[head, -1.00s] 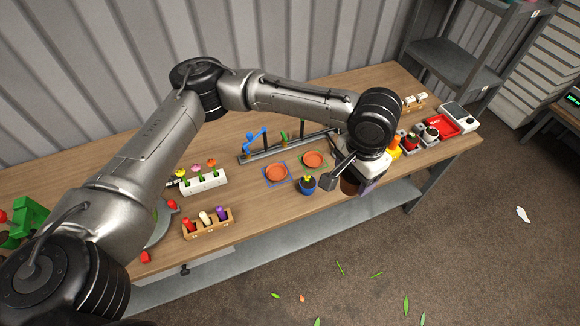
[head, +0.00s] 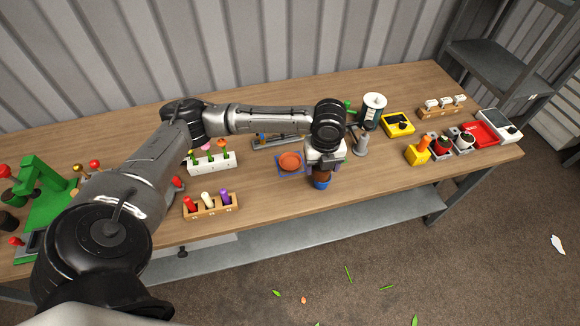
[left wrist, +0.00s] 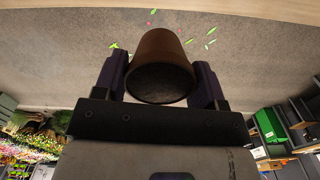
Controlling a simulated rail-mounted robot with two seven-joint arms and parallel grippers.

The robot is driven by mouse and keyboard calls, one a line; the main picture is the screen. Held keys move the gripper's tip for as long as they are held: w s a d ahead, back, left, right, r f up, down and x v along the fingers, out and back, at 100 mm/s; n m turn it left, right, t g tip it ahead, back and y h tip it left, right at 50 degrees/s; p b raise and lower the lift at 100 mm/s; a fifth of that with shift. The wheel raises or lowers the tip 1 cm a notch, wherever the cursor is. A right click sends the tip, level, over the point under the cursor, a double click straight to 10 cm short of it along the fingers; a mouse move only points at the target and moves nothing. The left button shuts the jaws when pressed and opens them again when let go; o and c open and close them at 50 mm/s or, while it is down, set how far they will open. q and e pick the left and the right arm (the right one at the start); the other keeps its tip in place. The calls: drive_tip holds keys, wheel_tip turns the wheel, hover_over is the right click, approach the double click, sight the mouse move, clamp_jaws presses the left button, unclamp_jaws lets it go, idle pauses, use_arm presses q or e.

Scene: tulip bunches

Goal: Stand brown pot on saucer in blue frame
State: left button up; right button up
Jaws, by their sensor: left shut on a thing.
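My left gripper (head: 322,170) is shut on the brown pot (head: 323,173). In the left wrist view the brown pot (left wrist: 160,65) sits between the two dark fingers, its dark round end towards the camera. In the head view the pot appears directly above or in front of a small blue pot (head: 320,185); I cannot tell the gap between them. The orange saucer (head: 290,161) lies inside the blue frame (head: 279,169), just left of my gripper, with nothing on it. My right gripper is not in view.
A white planter with flowers (head: 212,164) and a wooden block with several coloured pegs (head: 209,206) stand left of the saucer. A yellow device (head: 397,125) and a yellow-orange item (head: 417,153) stand to the right. The second saucer is hidden behind my gripper.

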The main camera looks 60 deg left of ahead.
use_arm(q)
drive_tip(key=s+a+f+m+b, duration=0.2)
drive_tip(key=a+f+m, duration=0.2)
drive_tip(key=a+m, duration=0.15)
drive_tip(key=m+b, duration=0.2)
drive_tip(key=b, duration=0.1)
hover_over(290, 163)
wheel_tip(290, 163, down, 8)
drive_tip(key=shift+r, duration=0.1)
drive_tip(key=shift+f+b, duration=0.45)
drive_tip(key=shift+f, duration=1.55)
drive_tip(key=shift+f, duration=0.2)
drive_tip(key=o, duration=1)
drive_tip(key=shift+c, duration=0.2)
drive_tip(key=shift+r, duration=0.1)
